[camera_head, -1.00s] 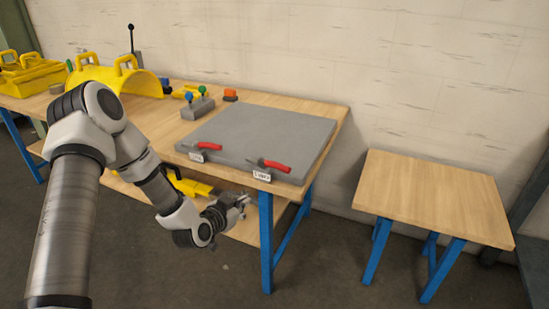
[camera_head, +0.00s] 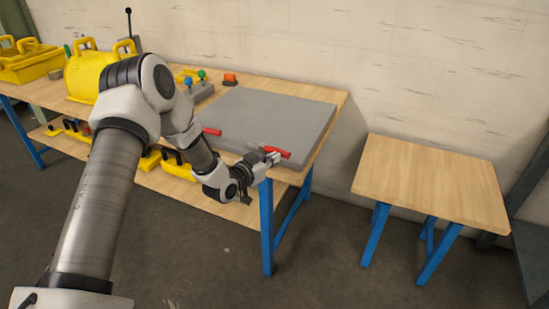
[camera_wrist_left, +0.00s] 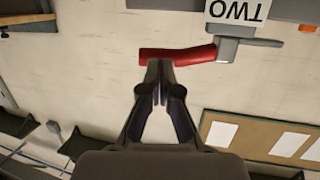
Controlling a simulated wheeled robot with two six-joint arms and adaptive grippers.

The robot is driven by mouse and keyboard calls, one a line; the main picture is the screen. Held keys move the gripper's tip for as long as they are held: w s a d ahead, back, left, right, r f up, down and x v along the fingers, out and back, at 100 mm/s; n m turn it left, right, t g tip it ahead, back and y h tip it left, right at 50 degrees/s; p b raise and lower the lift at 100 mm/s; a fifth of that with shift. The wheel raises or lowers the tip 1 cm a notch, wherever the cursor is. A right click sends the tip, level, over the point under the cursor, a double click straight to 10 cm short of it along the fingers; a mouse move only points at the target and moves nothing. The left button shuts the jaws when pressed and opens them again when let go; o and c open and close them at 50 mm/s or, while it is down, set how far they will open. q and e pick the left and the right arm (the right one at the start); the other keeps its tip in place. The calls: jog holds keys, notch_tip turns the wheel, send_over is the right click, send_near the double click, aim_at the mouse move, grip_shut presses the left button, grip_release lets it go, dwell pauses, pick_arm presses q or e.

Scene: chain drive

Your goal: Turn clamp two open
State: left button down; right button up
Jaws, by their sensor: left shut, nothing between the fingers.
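Clamp two has a red handle (camera_head: 280,152) at the front right corner of the grey plate (camera_head: 275,115) on the bench. In the left wrist view its red handle (camera_wrist_left: 180,55) lies across the picture, joined to a grey metal part (camera_wrist_left: 233,48) beside a white label reading TWO (camera_wrist_left: 238,10). My left gripper (camera_head: 272,159) is at this clamp in the head view, its fingers close to the handle. In the wrist view the gripper (camera_wrist_left: 160,68) is shut and empty, its tips at the handle's near side; I cannot tell whether they touch it. My right gripper is not in view.
Another red clamp handle (camera_head: 212,131) shows to the left, partly hidden by my arm. Blue and green knobs (camera_head: 188,82) and an orange item (camera_head: 230,79) stand behind the plate. A small, empty wooden table (camera_head: 430,180) stands at the right, past a gap.

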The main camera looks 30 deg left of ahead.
aim_at(282, 154)
pick_arm(q)
jog(key=shift+w+d+f, duration=0.1)
jog(key=shift+w, duration=0.4)
jog(key=shift+w+d+f+b, duration=0.15)
jog(key=shift+w+d+b, duration=0.2)
jog(key=shift+w+b, duration=0.35)
jog(key=shift+w+d, duration=0.15)
jog(key=shift+w, duration=0.15)
jog(key=shift+r, duration=0.2)
